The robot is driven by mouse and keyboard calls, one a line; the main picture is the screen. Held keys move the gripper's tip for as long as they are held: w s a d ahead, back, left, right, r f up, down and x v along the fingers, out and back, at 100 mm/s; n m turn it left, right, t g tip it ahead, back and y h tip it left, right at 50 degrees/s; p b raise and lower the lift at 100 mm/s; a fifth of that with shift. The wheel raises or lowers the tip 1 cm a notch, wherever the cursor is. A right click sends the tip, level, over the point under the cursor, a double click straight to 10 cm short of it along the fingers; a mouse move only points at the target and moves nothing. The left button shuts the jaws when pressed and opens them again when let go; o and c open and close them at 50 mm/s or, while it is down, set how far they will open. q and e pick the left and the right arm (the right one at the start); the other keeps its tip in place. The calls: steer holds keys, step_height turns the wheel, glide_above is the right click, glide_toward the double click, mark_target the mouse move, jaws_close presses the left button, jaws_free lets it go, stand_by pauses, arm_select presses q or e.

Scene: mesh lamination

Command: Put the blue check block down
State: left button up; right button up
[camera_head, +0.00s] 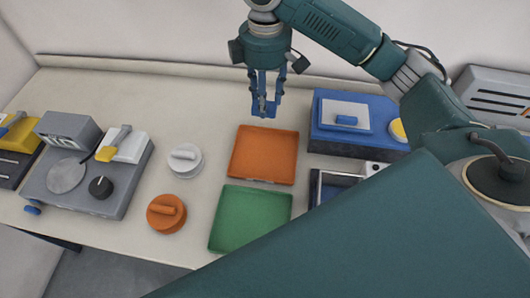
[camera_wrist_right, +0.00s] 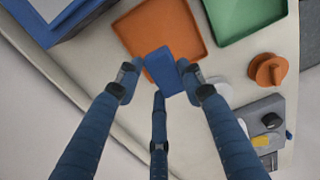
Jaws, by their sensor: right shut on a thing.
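My right gripper (camera_head: 264,106) hangs above the table, behind the orange tray, and is shut on the blue check block. In the right wrist view the blue check block (camera_wrist_right: 165,70) sits between the fingers of the right gripper (camera_wrist_right: 158,82), overlapping the near edge of the orange tray in the picture. In the head view the block is small and partly hidden by the fingers. The orange tray (camera_head: 264,155) is empty, and so is the green tray (camera_head: 250,218) in front of it. My left gripper does not show.
A blue machine (camera_head: 330,146) with a small blue handle stands right of the orange tray. A white knobbed disc (camera_head: 184,166) and an orange one (camera_head: 166,220) lie left of the trays. A grey device (camera_head: 105,200) stands further left. The table behind the white disc is clear.

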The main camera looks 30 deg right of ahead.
steer(key=shift+s+f, duration=0.15)
steer(key=shift+f, duration=0.25)
step_height(320, 180, down, 14)
steer(key=shift+d+r+p, duration=0.1)
steer(key=shift+r+p, duration=0.15)
steer(key=shift+p, duration=0.35)
step_height(320, 180, down, 5)
steer(key=shift+r, duration=0.1)
steer(key=shift+w+f, duration=0.2)
steer(key=shift+f, duration=0.1)
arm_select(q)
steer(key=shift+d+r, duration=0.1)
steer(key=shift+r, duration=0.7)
arm_select(e)
steer(key=o, duration=1.3)
steer(key=shift+f, duration=0.1)
